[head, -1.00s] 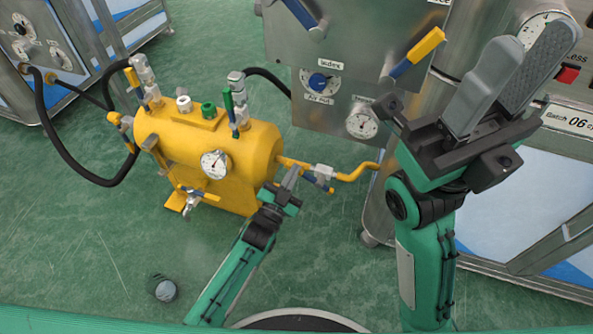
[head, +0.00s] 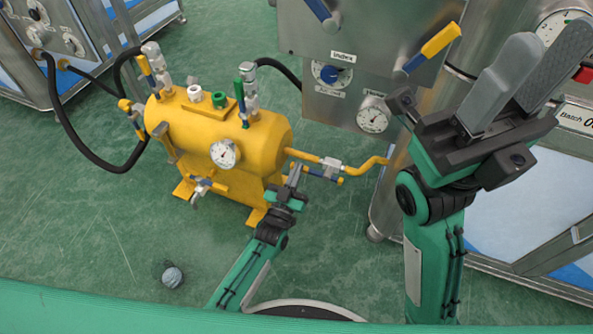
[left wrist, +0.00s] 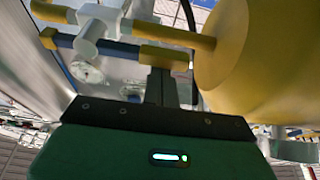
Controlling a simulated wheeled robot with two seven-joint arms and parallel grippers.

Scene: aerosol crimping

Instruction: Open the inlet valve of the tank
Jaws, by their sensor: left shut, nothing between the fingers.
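The yellow tank (head: 258,140) stands on the floor left of centre, with a round gauge on its side. A yellow pipe (head: 371,166) leaves its right end through a silver valve (head: 330,165) with a blue lever (head: 327,176) with yellow ends. The lever lies nearly along the pipe, and it also shows in the left wrist view (left wrist: 103,50). My left gripper (head: 294,176) is shut and empty at the lever's tank-side end; its fingers (left wrist: 160,85) appear at or against the yellow end, contact unclear. My right gripper (head: 530,75) is open and empty, held high at right.
Other valves sit on the tank's top, left end and front (head: 205,187). A steel cabinet (head: 360,50) with a blue knob and a gauge stands behind the pipe. Black hoses (head: 90,163) curve at left. The green floor in front is clear except for a small round object (head: 173,277).

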